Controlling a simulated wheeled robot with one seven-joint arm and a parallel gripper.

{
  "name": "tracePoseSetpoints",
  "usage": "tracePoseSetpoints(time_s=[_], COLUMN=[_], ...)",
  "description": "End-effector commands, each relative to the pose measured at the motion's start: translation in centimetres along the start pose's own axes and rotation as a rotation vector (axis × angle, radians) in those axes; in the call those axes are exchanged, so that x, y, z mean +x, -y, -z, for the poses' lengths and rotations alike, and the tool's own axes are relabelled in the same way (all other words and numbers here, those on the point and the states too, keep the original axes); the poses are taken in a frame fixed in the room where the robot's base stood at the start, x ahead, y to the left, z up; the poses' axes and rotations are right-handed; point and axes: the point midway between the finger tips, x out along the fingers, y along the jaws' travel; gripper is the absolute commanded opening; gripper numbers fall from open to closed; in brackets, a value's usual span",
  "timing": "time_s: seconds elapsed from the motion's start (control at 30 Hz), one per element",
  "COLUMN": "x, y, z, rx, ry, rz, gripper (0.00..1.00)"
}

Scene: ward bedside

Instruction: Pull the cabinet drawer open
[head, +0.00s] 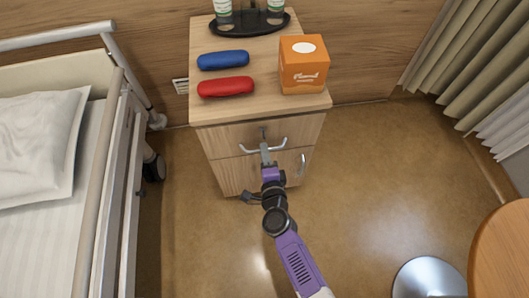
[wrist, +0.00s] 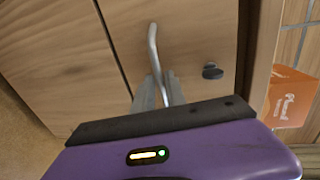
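The wooden bedside cabinet (head: 225,178) stands against the wall. Its top drawer (head: 225,137) looks flush with the front, with no gap visible. The drawer has a metal bar handle (head: 248,150), also seen in the wrist view (wrist: 153,42). My gripper (head: 265,150) is at the middle of this handle. In the wrist view its two fingers (wrist: 159,82) are close together, one on each side of the bar, and look shut on it. The fingers and gripper body hide part of the handle.
On the cabinet top are a blue case (head: 223,60), a red case (head: 226,87), an orange tissue box (head: 303,72) and a black tray (head: 240,27) with bottles. A bed (head: 95,190) stands left, a round table (head: 505,245) right. Floor around the cabinet's front is clear.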

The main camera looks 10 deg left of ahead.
Motion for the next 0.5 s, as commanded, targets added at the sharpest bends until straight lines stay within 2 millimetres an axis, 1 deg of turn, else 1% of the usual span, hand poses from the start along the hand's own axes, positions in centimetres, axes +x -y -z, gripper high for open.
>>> tracePoseSetpoints(time_s=[0.03,0.07,0.5], x=[-0.01,-0.01,-0.03], y=[0.0,-0.01,-0.04], z=[0.0,0.0,-0.01], rx=[0.0,0.0,0.0], ry=[0.0,0.0,0.0], rz=[0.0,0.0,0.0], gripper=[0.04,0.0,0.0])
